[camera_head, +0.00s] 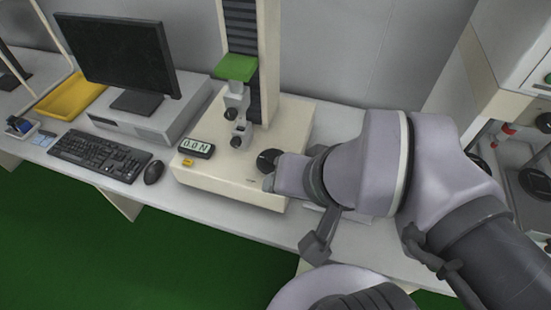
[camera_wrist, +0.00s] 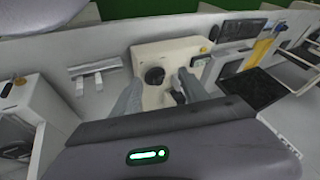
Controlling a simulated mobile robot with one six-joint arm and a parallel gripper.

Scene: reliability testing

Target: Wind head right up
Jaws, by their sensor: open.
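The test stand's cream base (camera_head: 215,178) stands on the bench and carries a tall column with a dark ribbed strip (camera_head: 241,45). The green head (camera_head: 236,68) is on the column, with a grey upper clamp (camera_head: 236,95) below it and a lower clamp (camera_head: 240,132) on the base. The display (camera_head: 195,148) reads 0.0 N. A round black knob (camera_head: 267,160) is at the base's right; the wrist view shows it too (camera_wrist: 154,76). My gripper (camera_head: 270,178) is open at the knob. In the wrist view its fingers (camera_wrist: 158,90) lie either side of it; contact is unclear.
A monitor (camera_head: 115,55), keyboard (camera_head: 98,154), mouse (camera_head: 153,172) and yellow tray (camera_head: 70,97) are left of the stand. White bars (camera_wrist: 90,82) lie on the bench beside the base in the wrist view. Cabinet-like equipment (camera_head: 510,70) stands at the right.

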